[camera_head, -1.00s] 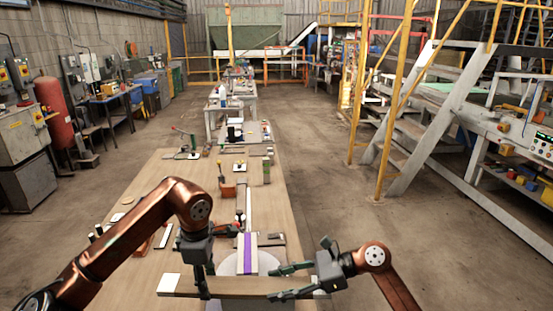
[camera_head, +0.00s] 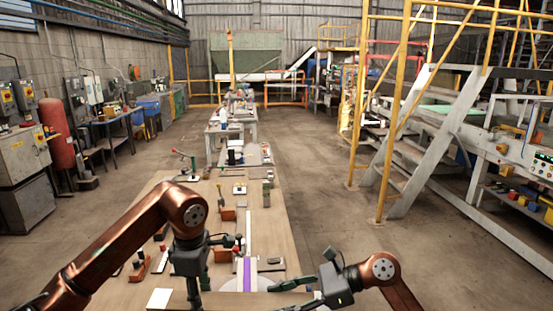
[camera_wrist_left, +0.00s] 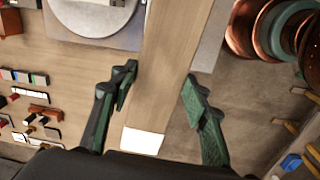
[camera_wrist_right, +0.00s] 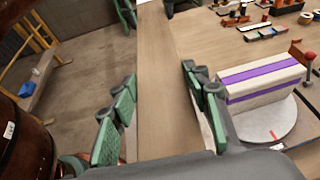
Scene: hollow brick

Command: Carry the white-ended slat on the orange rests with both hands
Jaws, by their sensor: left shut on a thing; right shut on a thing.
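The wooden slat (camera_head: 235,299) lies across the bottom of the head view, its white end (camera_head: 159,298) at the left. My left gripper (camera_head: 192,302) is shut on it near that end; the left wrist view shows the slat (camera_wrist_left: 167,60) between the fingers (camera_wrist_left: 160,94), the white end (camera_wrist_left: 142,141) close by. My right gripper (camera_head: 300,298) is shut on the slat towards the other end; in the right wrist view the slat (camera_wrist_right: 165,90) runs between the fingers (camera_wrist_right: 160,105). The far end is not clear in the head view. Which orange pieces are the rests, I cannot tell.
A white brick with a purple stripe (camera_wrist_right: 262,74) stands on a round pale turntable (camera_wrist_right: 270,122) beside the slat. Orange blocks (camera_head: 228,214) and small tools lie on the wooden table (camera_head: 283,225). Open floor (camera_head: 330,215) lies right of the table, before yellow-railed stairs (camera_head: 425,140).

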